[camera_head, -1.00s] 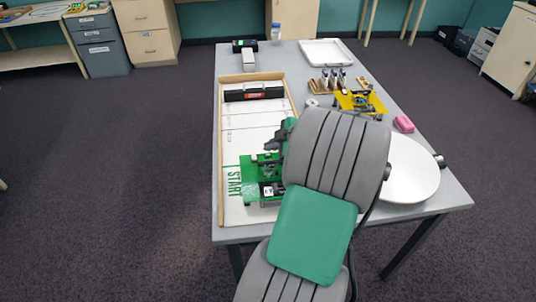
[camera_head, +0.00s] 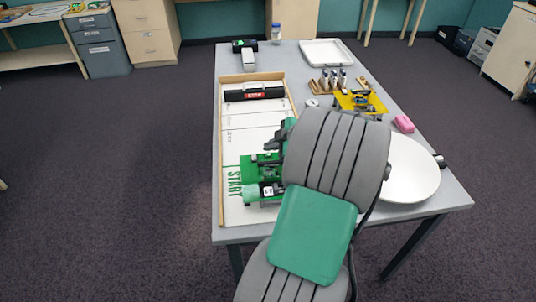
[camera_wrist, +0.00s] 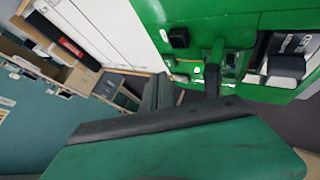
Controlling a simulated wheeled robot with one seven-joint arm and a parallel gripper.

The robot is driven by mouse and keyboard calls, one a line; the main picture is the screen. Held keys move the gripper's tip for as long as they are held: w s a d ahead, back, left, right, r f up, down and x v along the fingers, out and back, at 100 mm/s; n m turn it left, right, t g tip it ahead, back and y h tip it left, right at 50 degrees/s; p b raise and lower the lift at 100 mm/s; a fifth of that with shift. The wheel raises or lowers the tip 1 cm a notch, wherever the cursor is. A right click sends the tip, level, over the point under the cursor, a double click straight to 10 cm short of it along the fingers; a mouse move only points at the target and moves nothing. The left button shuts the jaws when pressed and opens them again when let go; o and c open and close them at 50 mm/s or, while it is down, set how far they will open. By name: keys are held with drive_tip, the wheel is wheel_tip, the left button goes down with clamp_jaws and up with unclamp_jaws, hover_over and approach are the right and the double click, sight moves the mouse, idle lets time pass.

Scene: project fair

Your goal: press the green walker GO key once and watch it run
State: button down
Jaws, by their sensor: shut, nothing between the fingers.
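I cannot make out which part is the GO key. My gripper (camera_wrist: 188,88) is shut and empty, close to the walker's green body. Whether it touches is hidden.
A black bar with a red label (camera_head: 254,93) crosses the track's far end. Wooden rails edge the track.

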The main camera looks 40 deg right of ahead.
sight(271, 155)
drive_tip(key=shift+f+b, duration=0.5)
drive_tip(key=shift+b, duration=0.1)
drive_tip(key=shift+f+b, duration=0.3)
drive_tip(key=shift+b, duration=0.15)
idle(0.4)
idle(0.3)
drive_tip(key=shift+r, duration=0.8)
drive_tip(key=shift+r+p, duration=1.45)
drive_tip(key=shift+r, duration=1.05)
